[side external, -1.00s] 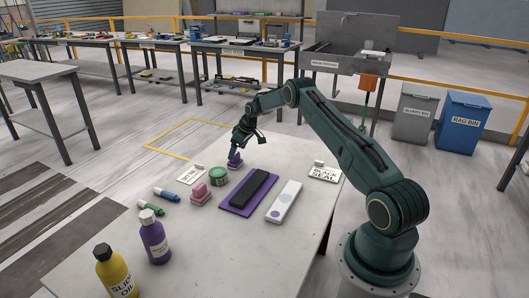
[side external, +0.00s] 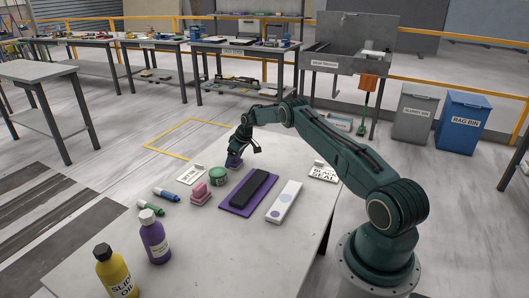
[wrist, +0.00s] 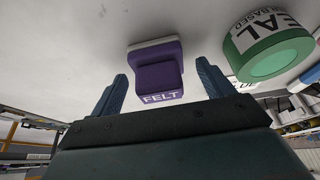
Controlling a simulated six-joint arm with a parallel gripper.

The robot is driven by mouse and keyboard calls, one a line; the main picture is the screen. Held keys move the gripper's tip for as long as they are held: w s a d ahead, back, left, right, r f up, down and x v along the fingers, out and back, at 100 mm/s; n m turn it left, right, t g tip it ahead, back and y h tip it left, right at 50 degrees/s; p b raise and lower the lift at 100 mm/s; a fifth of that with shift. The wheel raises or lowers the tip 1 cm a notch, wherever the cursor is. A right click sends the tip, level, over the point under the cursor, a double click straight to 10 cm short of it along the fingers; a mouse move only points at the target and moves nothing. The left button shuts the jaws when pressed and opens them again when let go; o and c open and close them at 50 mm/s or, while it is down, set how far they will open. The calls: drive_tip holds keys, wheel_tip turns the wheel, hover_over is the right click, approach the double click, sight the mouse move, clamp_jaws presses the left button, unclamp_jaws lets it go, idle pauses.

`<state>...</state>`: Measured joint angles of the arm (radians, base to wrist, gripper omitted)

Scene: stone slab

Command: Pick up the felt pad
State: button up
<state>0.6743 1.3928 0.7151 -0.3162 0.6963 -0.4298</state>
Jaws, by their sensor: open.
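The felt pad is a purple block with a pale base and the word FELT on its side. In the wrist view the felt pad (wrist: 158,75) lies ahead of my gripper (wrist: 161,68), with one blue finger on each side and gaps between. In the side view the felt pad (side external: 233,161) stands on the slab's far part, directly below my gripper (side external: 236,151), which partly hides it. My gripper is open and holds nothing.
A green tin (wrist: 268,52) stands close to the right finger; it also shows in the side view (side external: 218,176). The slab's (side external: 283,150) right far part is clear.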

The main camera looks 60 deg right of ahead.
idle(0.5)
drive_tip(key=c, duration=1.1)
drive_tip(key=shift+r, duration=0.15)
wheel_tip(320, 180, up, 20)
drive_tip(key=shift+f, duration=0.1)
drive_tip(key=o, duration=0.4)
drive_tip(key=shift+c, duration=1.3)
